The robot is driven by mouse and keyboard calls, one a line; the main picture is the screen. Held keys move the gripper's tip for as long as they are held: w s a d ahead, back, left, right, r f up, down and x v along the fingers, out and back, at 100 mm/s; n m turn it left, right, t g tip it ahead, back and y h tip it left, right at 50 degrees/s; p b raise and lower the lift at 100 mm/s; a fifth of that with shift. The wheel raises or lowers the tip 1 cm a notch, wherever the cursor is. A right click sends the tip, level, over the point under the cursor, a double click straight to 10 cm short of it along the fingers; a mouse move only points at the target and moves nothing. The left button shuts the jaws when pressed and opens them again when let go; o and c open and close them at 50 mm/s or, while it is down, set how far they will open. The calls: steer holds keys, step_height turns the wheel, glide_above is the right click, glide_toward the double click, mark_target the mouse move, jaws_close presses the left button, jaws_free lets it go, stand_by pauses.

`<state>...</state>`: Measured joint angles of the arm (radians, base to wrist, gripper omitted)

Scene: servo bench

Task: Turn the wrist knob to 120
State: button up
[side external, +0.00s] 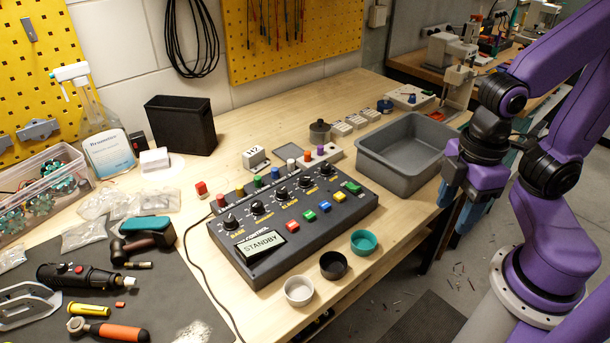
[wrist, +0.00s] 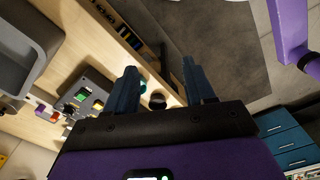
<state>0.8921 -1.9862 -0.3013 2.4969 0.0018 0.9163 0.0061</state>
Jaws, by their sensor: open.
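The dark control box (side external: 335,214) sits on the bench with a row of black knobs (side external: 282,196), coloured buttons and a display reading STANDBY (side external: 261,246). The label under the front-left knob looks like BASE; the other labels are too small to read, so I cannot tell which is the wrist knob or its setting. Part of the box shows at the left in the wrist view (wrist: 88,92). My gripper (side external: 455,208) is right of the box, beyond the bench's edge, apart from the knobs. Its two blue fingers (wrist: 160,68) are spread with nothing held between them.
A grey bin (side external: 407,150) stands between the box's far end and my gripper. White, black (side external: 333,264) and teal (side external: 364,242) cups line the box's front side. A dark mat with tools (side external: 95,285) lies at left. A black cable runs beside the box.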

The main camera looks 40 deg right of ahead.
steer(key=w+a+r+m, duration=0.3)
steer(key=w+a+m, duration=0.15)
steer(key=w, duration=0.45)
steer(key=w+a+r+m, duration=0.25)
steer(key=w+m, duration=0.35)
steer(key=w, duration=0.3)
step_height(320, 180, up, 2)
steer(key=m, duration=0.9)
glide_above(305, 178)
step_height(305, 178, down, 17)
steer(key=shift+w+r, duration=0.1)
jaws_close()
